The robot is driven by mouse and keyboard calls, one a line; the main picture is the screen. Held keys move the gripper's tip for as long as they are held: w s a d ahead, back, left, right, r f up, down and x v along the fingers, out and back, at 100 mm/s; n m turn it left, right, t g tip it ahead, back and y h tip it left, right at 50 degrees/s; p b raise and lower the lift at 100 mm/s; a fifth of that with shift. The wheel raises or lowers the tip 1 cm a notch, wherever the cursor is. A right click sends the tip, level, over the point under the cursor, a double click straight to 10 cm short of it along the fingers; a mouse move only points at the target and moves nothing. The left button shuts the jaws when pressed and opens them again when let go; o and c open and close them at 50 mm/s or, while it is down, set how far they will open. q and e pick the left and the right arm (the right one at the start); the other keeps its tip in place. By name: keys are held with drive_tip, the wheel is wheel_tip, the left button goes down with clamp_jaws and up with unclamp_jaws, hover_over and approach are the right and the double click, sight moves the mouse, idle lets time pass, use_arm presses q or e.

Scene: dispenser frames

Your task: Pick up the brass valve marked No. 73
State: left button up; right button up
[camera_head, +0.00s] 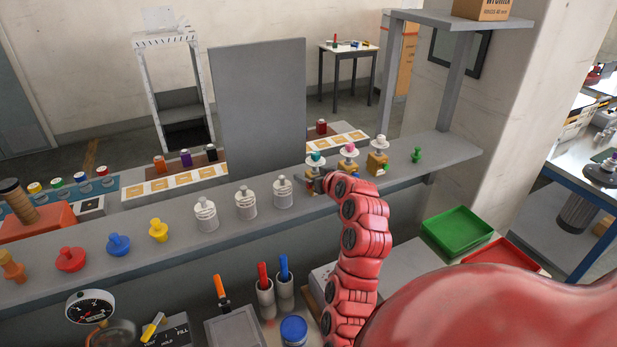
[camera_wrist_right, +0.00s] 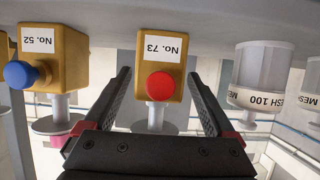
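The brass valve marked No. 73 (camera_wrist_right: 162,58) shows upside down in the right wrist view, with a white label and a red knob. In the head view the valve (camera_head: 312,171) stands on the long grey shelf (camera_head: 330,206), with a teal piece on top; my gripper partly hides it. My right gripper (camera_wrist_right: 157,76) is open, one finger on each side of the valve, with small gaps showing. In the head view the right gripper (camera_head: 317,184) is at the valve's front. My left gripper is not in view.
Valve No. 52 (camera_wrist_right: 58,60), with a blue knob, is close beside. On the other side stands a white MESH 100 container (camera_wrist_right: 262,75). More valves stand to the right in the head view, then a green peg (camera_head: 416,155). A grey panel (camera_head: 250,108) rises behind the shelf.

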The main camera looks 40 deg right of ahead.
drive_tip(key=shift+s+r, duration=0.3)
drive_tip(key=shift+s, duration=0.2)
drive_tip(key=shift+c, duration=0.9)
drive_tip(key=shift+s+r, duration=0.1)
drive_tip(key=shift+s, duration=0.2)
drive_tip(key=shift+c, duration=1.1)
drive_tip(key=shift+w+f, duration=0.3)
drive_tip(key=shift+w, duration=0.2)
drive_tip(key=c, duration=0.7)
drive_tip(key=shift+s, duration=0.2)
clamp_jaws()
drive_tip(key=shift+w+r, duration=0.1)
drive_tip(key=shift+r, duration=0.1)
